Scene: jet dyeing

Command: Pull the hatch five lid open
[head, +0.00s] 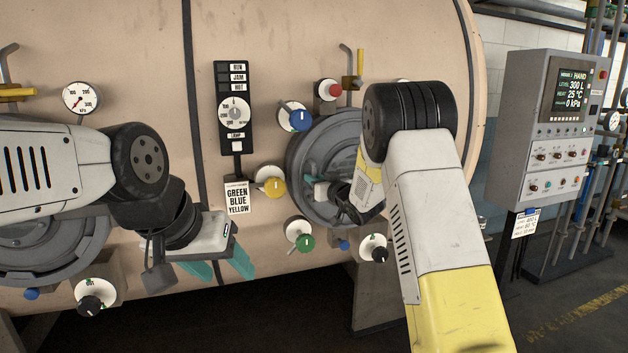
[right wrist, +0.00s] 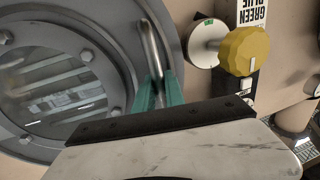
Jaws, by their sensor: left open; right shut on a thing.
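The round grey hatch lid (head: 305,150) sits on the beige vessel wall in the head view, partly hidden by my right arm. I see no number on it. In the right wrist view the lid (right wrist: 110,28) shows bolts and a slatted window. A metal bar handle (right wrist: 151,45) stands at its edge. My right gripper (right wrist: 159,88) has its teal fingers shut around the handle's lower part; it also shows in front of the lid in the head view (head: 314,187). My left gripper (head: 224,265) is open and empty, below the label card, pointing down.
A second grey hatch (head: 40,255) is behind my left arm. Blue (head: 300,119), yellow (head: 274,187) and green (head: 305,242) knobs flank the lid closely. A gauge strip (head: 235,105) hangs to its left. A control box (head: 548,130) stands at the right.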

